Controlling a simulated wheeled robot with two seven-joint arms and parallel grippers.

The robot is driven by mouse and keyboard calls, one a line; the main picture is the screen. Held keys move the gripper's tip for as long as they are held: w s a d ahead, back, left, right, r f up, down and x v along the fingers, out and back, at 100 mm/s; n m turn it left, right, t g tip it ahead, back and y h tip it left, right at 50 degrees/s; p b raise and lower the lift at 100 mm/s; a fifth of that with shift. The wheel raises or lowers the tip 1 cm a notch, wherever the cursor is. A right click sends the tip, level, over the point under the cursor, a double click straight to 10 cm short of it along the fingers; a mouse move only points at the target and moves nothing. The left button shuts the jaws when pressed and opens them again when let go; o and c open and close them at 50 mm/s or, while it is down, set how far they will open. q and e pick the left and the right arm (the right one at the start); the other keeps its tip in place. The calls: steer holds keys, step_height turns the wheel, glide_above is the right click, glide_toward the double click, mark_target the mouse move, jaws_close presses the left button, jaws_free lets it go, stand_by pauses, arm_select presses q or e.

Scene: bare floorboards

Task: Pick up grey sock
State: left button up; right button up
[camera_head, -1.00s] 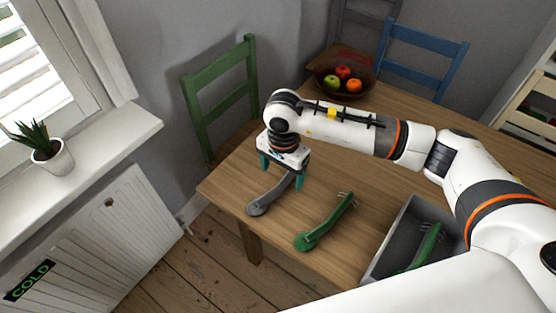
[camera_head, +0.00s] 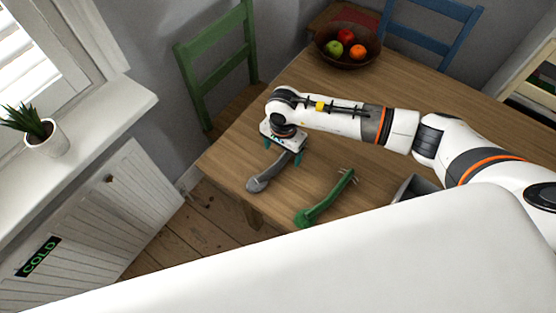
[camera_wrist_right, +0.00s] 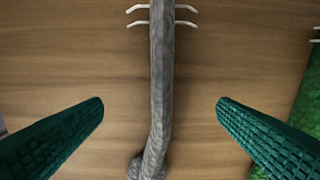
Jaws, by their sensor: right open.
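The grey sock (camera_head: 262,180) lies on the wooden table (camera_head: 235,162) near its left corner, its upper end hidden under my right gripper (camera_head: 281,154). In the right wrist view the grey sock (camera_wrist_right: 160,60) runs lengthwise between the two teal fingers of my right gripper (camera_wrist_right: 160,103). Pale prongs stick out from both sides of the sock. The fingers are open, with a gap on each side of the sock. My left gripper is not in view.
A green sock (camera_head: 325,200) lies to the right, and its edge shows in the wrist view (camera_wrist_right: 300,115). A grey box (camera_head: 408,188) is mostly hidden. A fruit bowl (camera_head: 345,57) stands at the back. Green (camera_head: 205,75) and blue (camera_head: 452,27) chairs stand by the table.

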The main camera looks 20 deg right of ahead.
mark_target(275, 164)
steer(key=shift+s+f, duration=0.1)
steer(key=shift+f, duration=1.35)
steer(key=c, duration=1.1)
steer(key=shift+o, duration=0.2)
steer(key=shift+r, duration=0.1)
